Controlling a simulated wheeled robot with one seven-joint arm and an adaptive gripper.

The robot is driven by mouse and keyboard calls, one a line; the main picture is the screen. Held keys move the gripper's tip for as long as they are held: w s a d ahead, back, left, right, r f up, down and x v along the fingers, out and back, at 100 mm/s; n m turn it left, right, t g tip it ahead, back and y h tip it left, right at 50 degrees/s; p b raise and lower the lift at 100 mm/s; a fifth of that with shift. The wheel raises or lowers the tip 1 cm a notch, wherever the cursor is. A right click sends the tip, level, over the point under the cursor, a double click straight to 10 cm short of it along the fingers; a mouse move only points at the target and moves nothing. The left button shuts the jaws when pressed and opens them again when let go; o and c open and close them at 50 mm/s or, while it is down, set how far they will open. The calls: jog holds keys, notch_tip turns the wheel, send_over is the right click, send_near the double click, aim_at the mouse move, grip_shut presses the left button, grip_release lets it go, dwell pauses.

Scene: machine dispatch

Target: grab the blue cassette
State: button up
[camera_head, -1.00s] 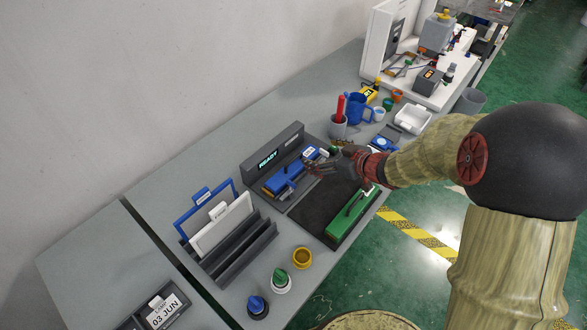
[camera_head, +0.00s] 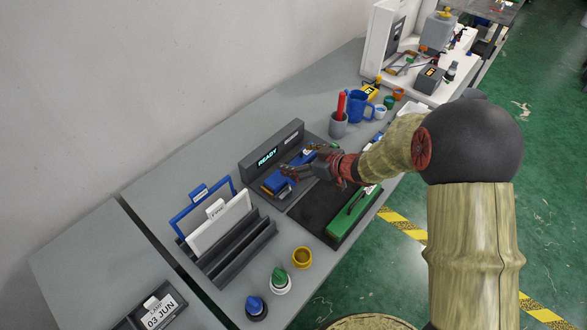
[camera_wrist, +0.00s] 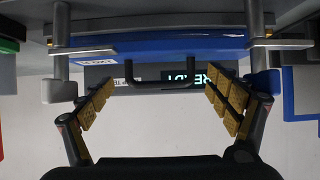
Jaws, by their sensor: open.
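The blue cassette (camera_head: 278,184) lies in the dark grey dock beneath the READY display, partly covered by my gripper. My gripper (camera_head: 299,163) is open and empty over the cassette's right part. In the wrist view the cassette is a blue bar (camera_wrist: 190,46) across the top, with a white label at its left. A dark handle (camera_wrist: 160,88) shows between the spread fingers of my gripper (camera_wrist: 160,100), with room on both sides. I cannot tell whether the fingers touch the cassette.
The dock's back wall with the READY display (camera_head: 267,157) stands just behind. A green cassette-like block (camera_head: 350,215) lies at the dark mat's right edge. A rack (camera_head: 235,255) with blue and white frames stands at left. A blue mug (camera_head: 359,107) and grey cup (camera_head: 338,127) stand behind.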

jog(key=shift+r, duration=0.1)
jog(key=shift+c, duration=0.3)
jog(key=c, duration=2.1)
